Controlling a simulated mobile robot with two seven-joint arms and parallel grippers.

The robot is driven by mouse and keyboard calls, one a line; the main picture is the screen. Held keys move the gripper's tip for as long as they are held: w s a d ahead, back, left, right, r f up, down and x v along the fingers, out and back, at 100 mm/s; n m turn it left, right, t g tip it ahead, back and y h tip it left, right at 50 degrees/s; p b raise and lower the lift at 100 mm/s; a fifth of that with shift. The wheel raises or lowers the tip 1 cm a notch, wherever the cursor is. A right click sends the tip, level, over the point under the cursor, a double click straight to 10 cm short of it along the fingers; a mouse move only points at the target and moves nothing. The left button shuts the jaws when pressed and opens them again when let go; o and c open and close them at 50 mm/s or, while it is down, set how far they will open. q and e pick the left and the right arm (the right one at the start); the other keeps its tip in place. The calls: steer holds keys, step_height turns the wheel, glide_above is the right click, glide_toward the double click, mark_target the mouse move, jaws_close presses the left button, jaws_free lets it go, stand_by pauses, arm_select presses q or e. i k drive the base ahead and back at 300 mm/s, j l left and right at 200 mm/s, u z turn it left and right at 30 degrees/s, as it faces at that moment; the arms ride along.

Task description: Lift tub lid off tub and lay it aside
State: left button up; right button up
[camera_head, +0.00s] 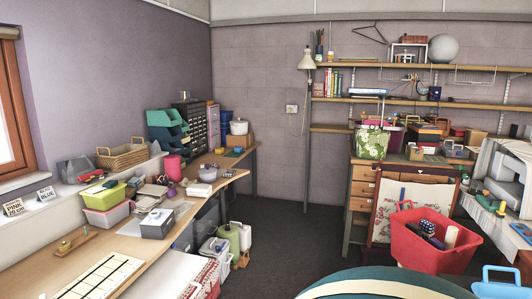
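Neither of my grippers shows in the head view. Several containers could be the tub, and I cannot tell which one the task means. A lime-green tub (104,196) sits on top of a pink tub (106,216) on the left worktop. A small round pale tub (208,174) stands farther back on the same worktop. A white round tub (239,128) stands in the far corner, with what looks like a lid on top. The lids are too small to make out clearly.
A grey box (157,224), a wicker basket (122,157) and teal bins (167,131) stand along the left worktop (136,262). A red basket (436,245) stands at the right. A large teal rounded thing (385,284) fills the bottom edge. Dark floor (285,240) is open in the middle.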

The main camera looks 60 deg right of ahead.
mark_target(239, 120)
steer(key=z, duration=1.75)
